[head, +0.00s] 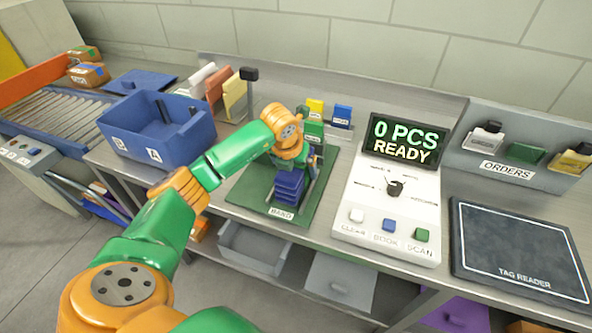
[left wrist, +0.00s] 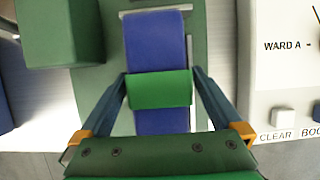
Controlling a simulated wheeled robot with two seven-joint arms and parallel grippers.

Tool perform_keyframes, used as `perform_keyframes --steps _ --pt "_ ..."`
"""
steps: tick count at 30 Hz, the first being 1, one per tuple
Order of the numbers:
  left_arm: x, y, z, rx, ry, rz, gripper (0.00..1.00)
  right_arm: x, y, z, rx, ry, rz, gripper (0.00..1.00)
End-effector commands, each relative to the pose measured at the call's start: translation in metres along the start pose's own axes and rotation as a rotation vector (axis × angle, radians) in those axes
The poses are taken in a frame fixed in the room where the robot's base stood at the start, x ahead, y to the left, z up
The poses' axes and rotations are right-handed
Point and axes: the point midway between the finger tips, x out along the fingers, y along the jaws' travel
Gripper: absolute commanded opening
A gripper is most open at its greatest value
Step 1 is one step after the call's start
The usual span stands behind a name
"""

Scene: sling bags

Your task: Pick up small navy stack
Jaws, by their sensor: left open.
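Contact with the stack cannot be made out. My right gripper is not in view.
A blue bin (head: 165,140) stands left of the mat. A white console (head: 392,205) with a "0 PCS READY" screen (head: 403,142) stands right. A dark tag reader pad (head: 520,245) lies further right. Small coloured packs (head: 328,112) stand behind the gripper.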

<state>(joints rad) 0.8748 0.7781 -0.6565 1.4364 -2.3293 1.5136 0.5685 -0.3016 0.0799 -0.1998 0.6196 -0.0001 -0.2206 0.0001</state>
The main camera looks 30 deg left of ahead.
Motion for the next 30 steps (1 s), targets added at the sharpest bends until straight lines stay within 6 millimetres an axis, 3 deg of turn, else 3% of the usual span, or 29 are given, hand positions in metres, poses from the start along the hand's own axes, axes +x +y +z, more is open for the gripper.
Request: perform_keyframes --steps 2,12,14,23,26,30 --pt "0.000 0.000 0.000 0.000 0.000 0.000 1.00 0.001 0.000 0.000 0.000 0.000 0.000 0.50" --pt "0.000 0.000 0.000 -0.001 0.000 0.000 0.08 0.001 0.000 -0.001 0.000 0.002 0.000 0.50" --pt "-0.001 0.000 0.001 -0.001 -0.001 0.000 0.00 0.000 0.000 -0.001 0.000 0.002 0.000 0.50" --pt "-0.007 0.000 0.004 -0.002 -0.005 -0.001 0.00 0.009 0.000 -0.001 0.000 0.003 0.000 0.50" --pt "-0.023 0.000 0.011 -0.002 -0.010 -0.002 0.00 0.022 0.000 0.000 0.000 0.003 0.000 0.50" --pt "-0.064 0.022 0.007 -0.003 -0.010 0.002 0.00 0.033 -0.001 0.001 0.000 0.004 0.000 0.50"
